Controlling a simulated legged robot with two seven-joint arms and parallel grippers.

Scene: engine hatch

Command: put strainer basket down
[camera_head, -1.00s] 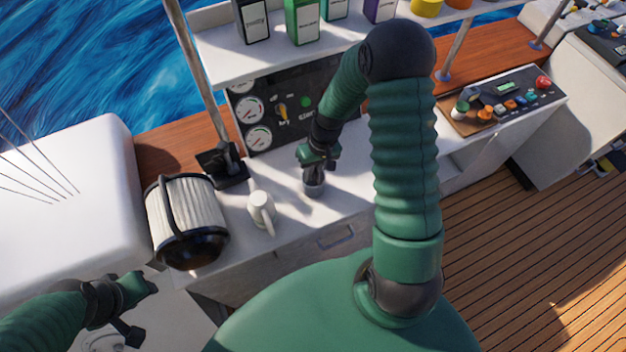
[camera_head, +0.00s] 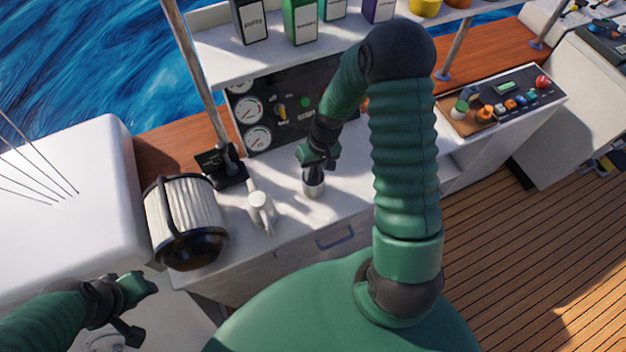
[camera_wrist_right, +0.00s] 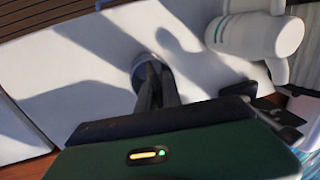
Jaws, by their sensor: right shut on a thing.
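The strainer basket (camera_head: 314,187), a small grey cup-like piece, is at the white counter top (camera_head: 285,215), right of a white pitcher-like fitting. My right gripper (camera_head: 312,172) points down at it and is shut on it. In the right wrist view the basket (camera_wrist_right: 150,62) shows as a grey round rim at the tips of my dark fingers (camera_wrist_right: 153,80), close over the white surface. I cannot tell whether its base touches the counter. My left gripper (camera_head: 140,308) is at the lower left, away from the counter things; its jaw opening is unclear.
A large pleated filter (camera_head: 185,220) lies further left. A black lever base (camera_head: 222,165) and gauge panel (camera_head: 285,108) are behind. Counter in front is clear.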

